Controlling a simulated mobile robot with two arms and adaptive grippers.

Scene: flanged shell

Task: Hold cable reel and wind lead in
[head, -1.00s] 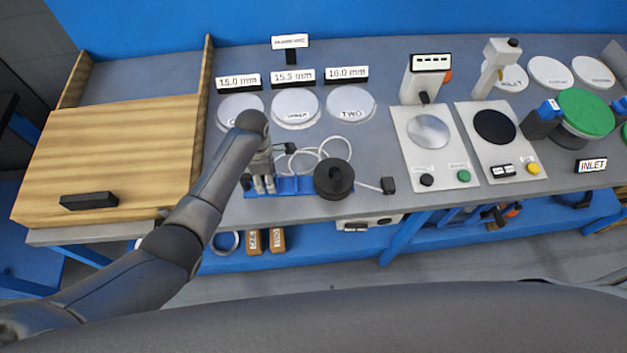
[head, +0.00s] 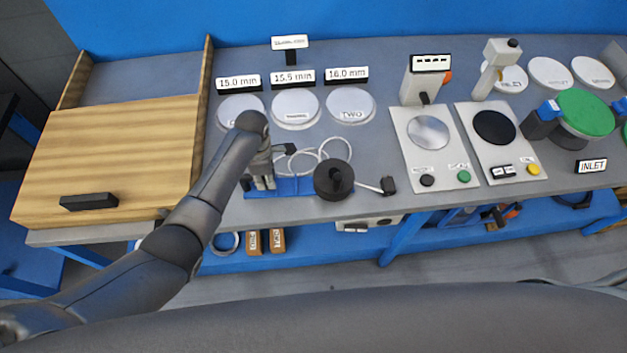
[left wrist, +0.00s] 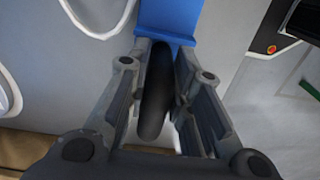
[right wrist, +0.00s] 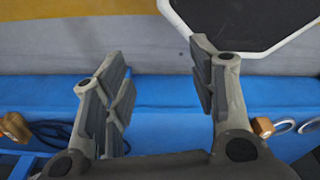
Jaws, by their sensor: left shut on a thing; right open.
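The cable reel is a dark round drum (head: 325,184) with a knob on top, on a blue frame (head: 292,186) at the bench's front edge. Its white lead (head: 334,142) lies in loose loops behind it, and a black plug (head: 388,185) lies to its right. My left gripper (head: 264,183) is at the frame's left end. In the left wrist view my left gripper (left wrist: 162,95) is shut on a dark rounded grip (left wrist: 155,95) beside the blue frame (left wrist: 168,18). The drum is outside that view. My right gripper (right wrist: 162,85) is open and empty, away from the reel.
A wooden board (head: 115,155) with a black handle lies left of the reel. White discs (head: 295,108) with size signs stand behind. Two instrument panels (head: 432,145) are to the right. A blue lower shelf (right wrist: 165,100) shows below the right gripper.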

